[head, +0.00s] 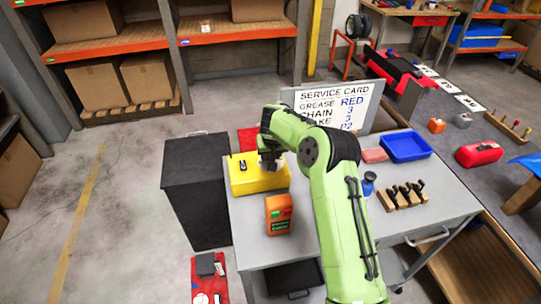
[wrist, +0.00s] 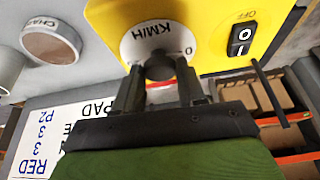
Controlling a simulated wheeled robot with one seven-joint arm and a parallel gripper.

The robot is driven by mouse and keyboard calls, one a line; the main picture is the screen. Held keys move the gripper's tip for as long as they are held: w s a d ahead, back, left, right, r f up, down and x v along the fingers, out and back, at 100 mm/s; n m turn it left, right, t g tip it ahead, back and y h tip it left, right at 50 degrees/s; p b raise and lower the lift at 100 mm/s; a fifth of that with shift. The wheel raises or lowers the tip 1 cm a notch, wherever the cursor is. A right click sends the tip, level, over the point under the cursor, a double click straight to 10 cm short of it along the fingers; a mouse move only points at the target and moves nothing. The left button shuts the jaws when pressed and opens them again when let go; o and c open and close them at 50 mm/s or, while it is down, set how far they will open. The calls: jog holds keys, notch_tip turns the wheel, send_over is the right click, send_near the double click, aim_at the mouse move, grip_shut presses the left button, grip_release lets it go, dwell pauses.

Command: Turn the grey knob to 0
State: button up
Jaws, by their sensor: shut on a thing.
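The yellow box (head: 245,183) stands at the left end of the grey workbench in the head view. In the wrist view its yellow face (wrist: 215,25) carries a white round dial (wrist: 160,36) marked KM/H, seen upside down, with a 0 at the dial's right side. The dark grey knob (wrist: 159,66) sits at the dial's centre. My gripper (wrist: 160,78) has a finger at each side of the knob and is shut on it. The knob's pointer cannot be made out. In the head view my gripper (head: 269,160) is partly hidden by my arm.
A black switch (wrist: 242,38) marked OFF is beside the dial. An orange can (head: 279,215) stands in front of the yellow box. A service card (head: 335,104), blue tray (head: 405,146) and wooden rack (head: 402,199) are also on the bench. A black cabinet (head: 196,190) stands to the left.

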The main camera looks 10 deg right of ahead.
jog(key=shift+n, duration=0.3)
jog(key=o, duration=1.1)
jog(key=shift+c, duration=0.2)
jog(key=shift+r, duration=0.15)
jog(key=v, duration=1.5)
jog(key=shift+s+r, duration=0.2)
jog(key=shift+d, duration=0.15)
